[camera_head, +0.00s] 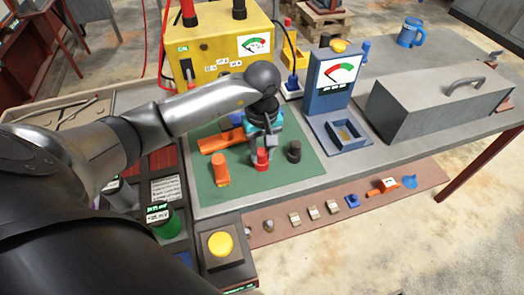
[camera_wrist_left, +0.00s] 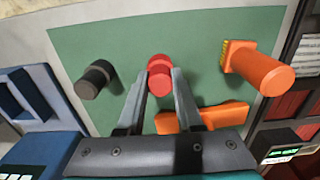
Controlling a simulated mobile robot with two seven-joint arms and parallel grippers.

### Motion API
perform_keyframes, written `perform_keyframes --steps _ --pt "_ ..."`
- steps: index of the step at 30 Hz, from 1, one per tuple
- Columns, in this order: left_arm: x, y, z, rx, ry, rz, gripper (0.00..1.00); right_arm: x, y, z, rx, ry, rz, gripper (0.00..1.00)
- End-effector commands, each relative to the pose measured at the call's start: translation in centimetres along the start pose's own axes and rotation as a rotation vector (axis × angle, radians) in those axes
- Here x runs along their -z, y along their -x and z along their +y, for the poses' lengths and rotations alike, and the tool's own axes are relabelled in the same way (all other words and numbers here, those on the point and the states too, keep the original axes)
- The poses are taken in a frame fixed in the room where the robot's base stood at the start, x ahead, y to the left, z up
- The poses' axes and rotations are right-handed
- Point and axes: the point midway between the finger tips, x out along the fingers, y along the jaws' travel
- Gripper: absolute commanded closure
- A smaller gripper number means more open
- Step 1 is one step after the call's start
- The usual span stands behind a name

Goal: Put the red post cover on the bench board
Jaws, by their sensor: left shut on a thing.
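The red post cover (camera_head: 262,160) is a small red cylinder over the green bench board (camera_head: 305,175). My left gripper (camera_head: 263,150) points down and is shut on it. In the left wrist view the red cover (camera_wrist_left: 160,70) shows between the two finger ends of my left gripper (camera_wrist_left: 161,78). I cannot tell whether its base touches the board. A black cylinder (camera_head: 294,152) stands on the board to its right, and an orange cylinder (camera_head: 220,170) to its left. My right gripper is not in view.
An orange piece (camera_head: 218,142) lies on the board behind. A yellow power box (camera_head: 220,50) and a blue gauge stand (camera_head: 330,80) stand at the back. A grey toolbox (camera_head: 440,100) is at the right. The board's front right part is clear.

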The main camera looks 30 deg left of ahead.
Motion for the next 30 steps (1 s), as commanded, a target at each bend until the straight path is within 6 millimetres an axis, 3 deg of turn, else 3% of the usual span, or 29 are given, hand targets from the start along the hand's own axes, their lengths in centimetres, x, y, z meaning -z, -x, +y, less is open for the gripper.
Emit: perform_keyframes --steps 9,10,17,26,30 --pt "0.1 -0.3 0.0 -0.002 0.0 0.001 1.0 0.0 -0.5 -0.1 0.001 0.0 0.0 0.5" --pt "0.1 -0.2 0.0 -0.002 0.0 0.001 0.62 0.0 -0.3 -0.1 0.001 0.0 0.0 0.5" --pt "0.1 -0.1 0.0 -0.001 0.001 0.001 0.36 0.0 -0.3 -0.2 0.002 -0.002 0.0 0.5" --pt "0.0 0.0 0.0 -0.001 0.001 0.0 0.35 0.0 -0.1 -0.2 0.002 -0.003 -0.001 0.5" --pt "0.2 1.4 0.1 -0.004 0.0 0.004 0.35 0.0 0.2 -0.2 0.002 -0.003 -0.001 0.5"
